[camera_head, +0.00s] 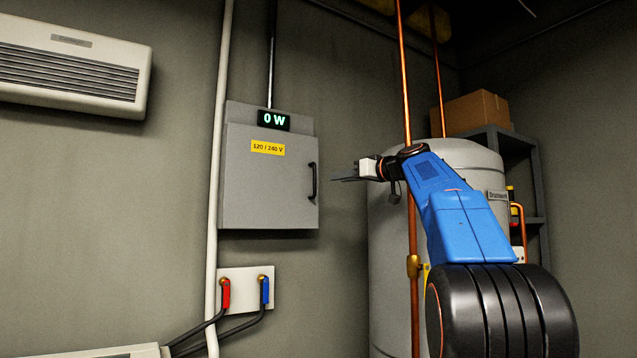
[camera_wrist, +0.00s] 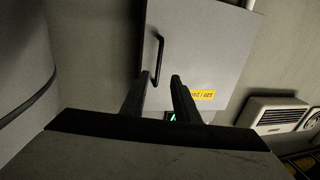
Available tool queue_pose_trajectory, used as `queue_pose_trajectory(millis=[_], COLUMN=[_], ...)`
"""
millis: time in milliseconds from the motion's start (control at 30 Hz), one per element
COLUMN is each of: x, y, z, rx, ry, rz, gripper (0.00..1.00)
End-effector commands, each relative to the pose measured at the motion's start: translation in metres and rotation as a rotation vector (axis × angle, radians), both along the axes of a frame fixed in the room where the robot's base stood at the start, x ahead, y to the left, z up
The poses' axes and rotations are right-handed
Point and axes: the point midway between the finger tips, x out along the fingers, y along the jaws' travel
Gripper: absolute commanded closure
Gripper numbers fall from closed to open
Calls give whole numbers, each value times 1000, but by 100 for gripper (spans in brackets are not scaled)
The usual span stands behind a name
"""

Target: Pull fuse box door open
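The fuse box (camera_head: 240,195) is a grey metal box on the wall, with a yellow "120 / 240 V" label and a lit "0 W" display above. Its door looks shut. The black bar handle (camera_head: 313,182) is upright on the door's right side. My gripper (camera_head: 345,179) is to the right of the handle, apart from it, with its fingers pointing left. In the wrist view the fingers (camera_wrist: 160,80) are spread with nothing between them, and the handle (camera_wrist: 157,58) shows beyond the tips, near the left finger. The fuse box door (camera_wrist: 200,45) fills the upper middle there.
A large grey tank (camera_head: 390,260) and copper pipes (camera_head: 412,240) stand behind and beside my arm. A white pipe (camera_head: 217,150) runs left of the box. Red and blue valve levers (camera_head: 226,295) sit below it. An air conditioner (camera_head: 70,65) hangs at left.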

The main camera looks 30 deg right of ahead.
Motion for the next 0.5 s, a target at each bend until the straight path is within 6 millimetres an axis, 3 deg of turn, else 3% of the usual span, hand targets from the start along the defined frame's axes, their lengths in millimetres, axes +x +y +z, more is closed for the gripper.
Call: queue_pose_trajectory(millis=[167,500], x=[12,68], y=[1,14], z=[3,2], rx=[-3,-5], ry=[-8,-6], rz=[2,3], gripper=[72,72])
